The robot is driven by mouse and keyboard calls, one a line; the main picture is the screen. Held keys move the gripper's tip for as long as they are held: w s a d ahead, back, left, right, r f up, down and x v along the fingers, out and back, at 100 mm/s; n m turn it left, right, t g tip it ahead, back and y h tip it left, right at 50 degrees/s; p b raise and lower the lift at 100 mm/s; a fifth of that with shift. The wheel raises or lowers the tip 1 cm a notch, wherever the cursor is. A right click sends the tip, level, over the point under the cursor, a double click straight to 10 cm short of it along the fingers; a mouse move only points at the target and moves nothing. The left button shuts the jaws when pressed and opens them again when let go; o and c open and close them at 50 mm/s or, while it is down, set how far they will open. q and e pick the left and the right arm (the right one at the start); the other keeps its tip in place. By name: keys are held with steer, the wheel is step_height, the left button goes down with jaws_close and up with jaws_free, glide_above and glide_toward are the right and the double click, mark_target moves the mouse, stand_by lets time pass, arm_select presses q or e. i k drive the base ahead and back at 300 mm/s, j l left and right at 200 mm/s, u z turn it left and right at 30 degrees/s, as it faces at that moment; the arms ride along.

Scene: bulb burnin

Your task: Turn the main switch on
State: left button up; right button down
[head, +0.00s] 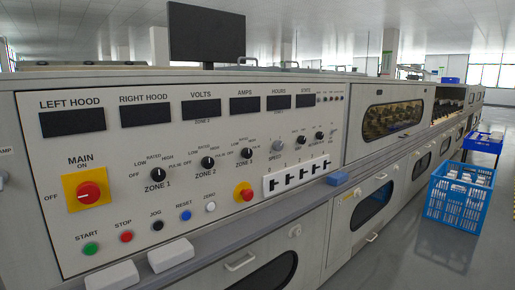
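The main switch (89,193) is a red round knob on a yellow square plate at the left of the control panel (140,140) in the head view. The plate is labelled MAIN, with ON above the knob and OFF to its left. The knob's handle looks roughly level, toward the OFF side, but its exact setting is hard to tell at this size. Neither of my grippers shows in the head view.
Below the switch are a green START button (91,249) and a red STOP button (127,236). A red emergency knob (245,194) sits further right. White blocks (171,255) lie on the ledge below. A blue crate (459,197) stands on the floor at right.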

mark_target(88, 192)
steer(key=k+j+u, duration=0.1)
steer(key=u, duration=0.95)
steer(key=i+j, duration=0.05)
